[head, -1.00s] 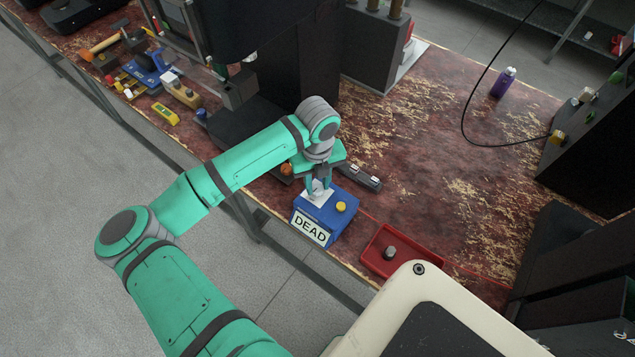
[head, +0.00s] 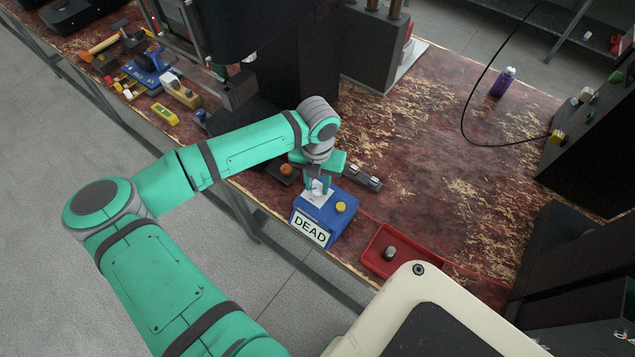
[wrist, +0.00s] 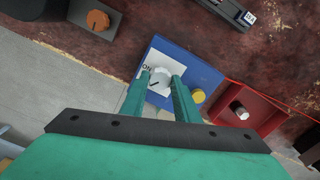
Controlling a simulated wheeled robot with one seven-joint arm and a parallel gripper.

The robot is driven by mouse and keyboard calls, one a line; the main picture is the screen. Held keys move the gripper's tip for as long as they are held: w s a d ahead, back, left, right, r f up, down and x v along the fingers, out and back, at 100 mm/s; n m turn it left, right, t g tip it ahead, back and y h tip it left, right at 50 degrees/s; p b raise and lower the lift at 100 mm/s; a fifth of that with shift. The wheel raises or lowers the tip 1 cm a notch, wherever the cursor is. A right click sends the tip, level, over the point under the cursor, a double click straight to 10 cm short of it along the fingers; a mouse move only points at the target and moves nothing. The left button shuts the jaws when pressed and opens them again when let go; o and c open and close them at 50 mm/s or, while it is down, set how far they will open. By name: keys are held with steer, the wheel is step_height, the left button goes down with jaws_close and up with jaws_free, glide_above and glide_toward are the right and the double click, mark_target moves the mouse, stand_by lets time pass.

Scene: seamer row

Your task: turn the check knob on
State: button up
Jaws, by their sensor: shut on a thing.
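A blue box (head: 343,219) with a white "DEAD" label (head: 311,228) on its front sits near the front edge of the worn red bench. On its top is a white plate with a pale check knob, which shows in the wrist view (wrist: 161,83) beside the letters "ON". A dark pointer line shows on the knob. My gripper (head: 319,188) reaches down onto the box, and in the wrist view its two teal fingers (wrist: 163,92) are shut on the knob, one on each side. A yellow button (head: 341,207) is on the box to the right of the knob.
A red tray (head: 369,262) holding a grey cylinder (head: 389,253) lies right of the box. A dark bar (head: 362,177) lies behind it, and an orange knob (head: 286,169) is on a dark block to the left. The bench behind is clear up to a purple bottle (head: 503,82).

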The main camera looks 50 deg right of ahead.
mark_target(317, 188)
steer(key=m, duration=0.5)
steer(key=shift+m, duration=0.3)
steer(key=m, duration=0.4)
steer(key=shift+m, duration=0.7)
steer(key=o, duration=1)
step_height(317, 188, up, 11)
steer(key=shift+f, duration=0.1)
